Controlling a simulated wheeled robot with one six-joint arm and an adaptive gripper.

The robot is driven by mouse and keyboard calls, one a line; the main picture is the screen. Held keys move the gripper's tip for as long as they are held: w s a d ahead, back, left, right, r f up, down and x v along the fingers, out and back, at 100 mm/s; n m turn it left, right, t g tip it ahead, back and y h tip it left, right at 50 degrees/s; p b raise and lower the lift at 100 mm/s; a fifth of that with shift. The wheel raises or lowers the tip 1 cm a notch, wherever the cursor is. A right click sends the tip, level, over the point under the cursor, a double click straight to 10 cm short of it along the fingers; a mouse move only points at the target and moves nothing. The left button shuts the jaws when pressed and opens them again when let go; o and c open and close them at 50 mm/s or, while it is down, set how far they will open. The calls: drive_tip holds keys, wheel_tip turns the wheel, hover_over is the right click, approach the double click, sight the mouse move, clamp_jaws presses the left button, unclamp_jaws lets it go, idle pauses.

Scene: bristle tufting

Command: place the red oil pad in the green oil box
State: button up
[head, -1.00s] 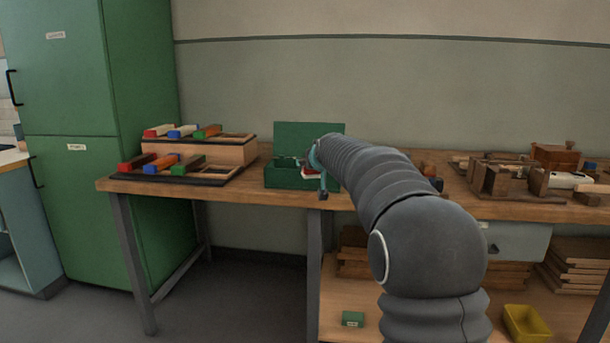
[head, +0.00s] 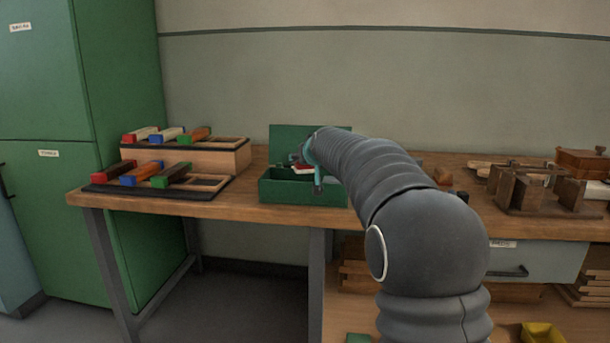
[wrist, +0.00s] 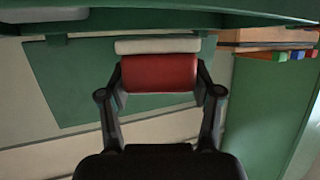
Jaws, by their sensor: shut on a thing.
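The red oil pad (head: 304,169), red with a white layer, is in my gripper (head: 311,166), which is shut on it. In the head view it shows over the opening of the green oil box (head: 290,192); whether it touches the box I cannot tell. The box stands on the bench with its lid (head: 295,138) raised at the back. In the wrist view the red pad (wrist: 158,72) sits between both fingers of my gripper (wrist: 158,80), with the green lid (wrist: 60,85) behind it. My arm hides part of the box's right side.
Two stepped racks (head: 190,155) with several colour-tipped blocks stand left of the box on the wooden bench (head: 240,212). A green cabinet (head: 100,100) stands at the far left. Wooden fixtures (head: 540,190) stand to the right. Bare bench lies between racks and box.

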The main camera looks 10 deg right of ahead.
sight(307, 171)
drive_tip(key=shift+f+b, duration=0.45)
drive_tip(key=shift+f, duration=1.55)
drive_tip(key=shift+f+b, duration=0.35)
drive_tip(key=shift+b, duration=0.05)
drive_tip(key=shift+f+b, duration=0.3)
drive_tip(key=shift+b, duration=0.05)
drive_tip(key=o, duration=1.1)
drive_tip(key=shift+o, duration=0.2)
drive_tip(key=shift+r, duration=0.1)
